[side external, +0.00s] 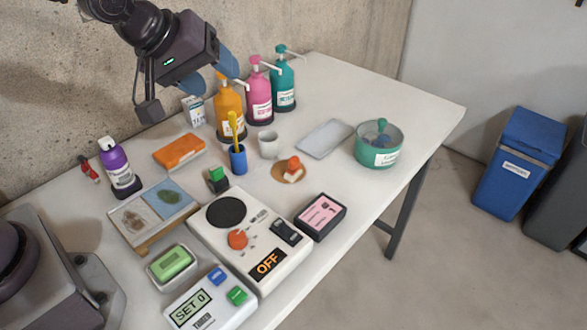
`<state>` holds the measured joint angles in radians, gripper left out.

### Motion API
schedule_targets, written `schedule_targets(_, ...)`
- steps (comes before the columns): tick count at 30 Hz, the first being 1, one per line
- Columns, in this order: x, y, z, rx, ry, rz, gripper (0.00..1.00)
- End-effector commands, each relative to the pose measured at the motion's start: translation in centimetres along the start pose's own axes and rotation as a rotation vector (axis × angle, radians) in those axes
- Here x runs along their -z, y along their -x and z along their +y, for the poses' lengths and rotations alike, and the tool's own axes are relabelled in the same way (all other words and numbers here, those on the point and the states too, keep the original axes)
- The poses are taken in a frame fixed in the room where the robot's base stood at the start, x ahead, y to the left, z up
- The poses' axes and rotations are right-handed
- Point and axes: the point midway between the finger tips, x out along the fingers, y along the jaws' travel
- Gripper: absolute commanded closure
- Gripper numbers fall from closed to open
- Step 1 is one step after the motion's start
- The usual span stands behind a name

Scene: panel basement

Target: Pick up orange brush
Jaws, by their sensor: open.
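My gripper (186,95) hangs open and empty at the upper left in the side external view, above the back of the table. No brush is unmistakable. A flat orange block (179,150) lies on the table below the gripper, clear of it. A small piece with a rounded orange top and pale base (293,168) rests on a round brown coaster (277,174), right of and below the gripper. I cannot tell which of these is the orange brush. The gripper touches neither.
Pump bottles in orange (229,108), pink (260,92) and teal (284,82) stand at the back. A blue cup (238,160) holds a yellow stick. A purple bottle (117,165) stands left. A white scale-like device (250,240) fills the front.

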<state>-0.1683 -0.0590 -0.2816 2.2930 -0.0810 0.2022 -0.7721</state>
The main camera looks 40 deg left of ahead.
Motion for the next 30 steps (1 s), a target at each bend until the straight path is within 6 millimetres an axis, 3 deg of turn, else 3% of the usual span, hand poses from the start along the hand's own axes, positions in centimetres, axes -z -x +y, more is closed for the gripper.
schedule_targets(1,-0.1,-2.5,0.5,-0.026,0.107,-0.01,0.43)
schedule_targets(6,-0.3,-9.2,2.3,-0.153,0.509,-0.026,0.43)
schedule_targets(15,-1.2,-19.0,2.5,-0.377,1.368,-0.083,0.43)
schedule_targets(21,-1.3,-23.4,0.3,-0.52,1.939,-0.076,0.43)
schedule_targets(24,-1.3,-24.7,-0.8,-0.577,2.137,-0.059,0.43)
schedule_targets(30,-1.3,-25.7,-2.1,-0.634,2.305,-0.037,0.43)
